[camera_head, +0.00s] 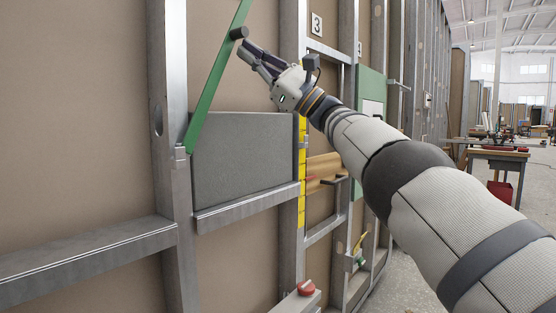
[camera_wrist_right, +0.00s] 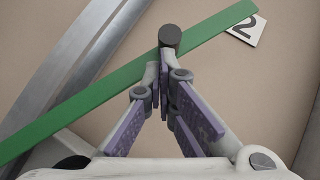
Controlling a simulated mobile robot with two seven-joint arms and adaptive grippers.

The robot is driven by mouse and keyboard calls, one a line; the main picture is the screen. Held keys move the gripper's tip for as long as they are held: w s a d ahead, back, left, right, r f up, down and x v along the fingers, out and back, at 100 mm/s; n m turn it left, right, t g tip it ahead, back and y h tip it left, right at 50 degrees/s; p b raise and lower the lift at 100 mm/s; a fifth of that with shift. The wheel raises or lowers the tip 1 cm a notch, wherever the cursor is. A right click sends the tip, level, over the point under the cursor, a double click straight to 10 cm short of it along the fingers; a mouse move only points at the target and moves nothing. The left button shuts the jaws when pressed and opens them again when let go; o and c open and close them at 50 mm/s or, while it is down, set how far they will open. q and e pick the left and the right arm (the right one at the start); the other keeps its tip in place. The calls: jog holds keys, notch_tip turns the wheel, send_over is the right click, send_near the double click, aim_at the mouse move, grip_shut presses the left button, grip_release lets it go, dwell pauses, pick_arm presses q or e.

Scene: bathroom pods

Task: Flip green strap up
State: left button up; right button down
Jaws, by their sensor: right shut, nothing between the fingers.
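The green strap (camera_head: 213,88) is a long flat bar tilted up to the right from a small bracket (camera_head: 180,153) on a metal stud. A dark round knob (camera_head: 239,33) sits on its upper part, and its upper end leaves the head view. In the right wrist view the green strap (camera_wrist_right: 85,111) crosses diagonally, with the knob (camera_wrist_right: 170,37) just beyond my fingertips. My right gripper (camera_head: 243,50) is shut and empty, its tips right at the knob; I cannot tell whether they touch. It also shows in the right wrist view (camera_wrist_right: 161,73). My left gripper is not in view.
A grey panel (camera_head: 240,158) rests on a metal ledge (camera_head: 245,208) below the strap. A yellow strip (camera_head: 302,170) and a red knob (camera_head: 306,288) are on the frame to the right. Open floor and a workbench (camera_head: 497,155) lie at the far right.

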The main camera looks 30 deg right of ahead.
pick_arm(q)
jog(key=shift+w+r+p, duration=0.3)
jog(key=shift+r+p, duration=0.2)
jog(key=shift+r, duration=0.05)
pick_arm(e)
jog(key=s+a+r+n+g, duration=0.4)
jog(key=a+n+g, duration=0.2)
jog(key=a+n, duration=0.2)
jog(key=shift+a+y, duration=0.4)
jog(key=shift+a, duration=0.15)
jog(key=shift+a+g, duration=0.15)
jog(key=shift+g, duration=0.25)
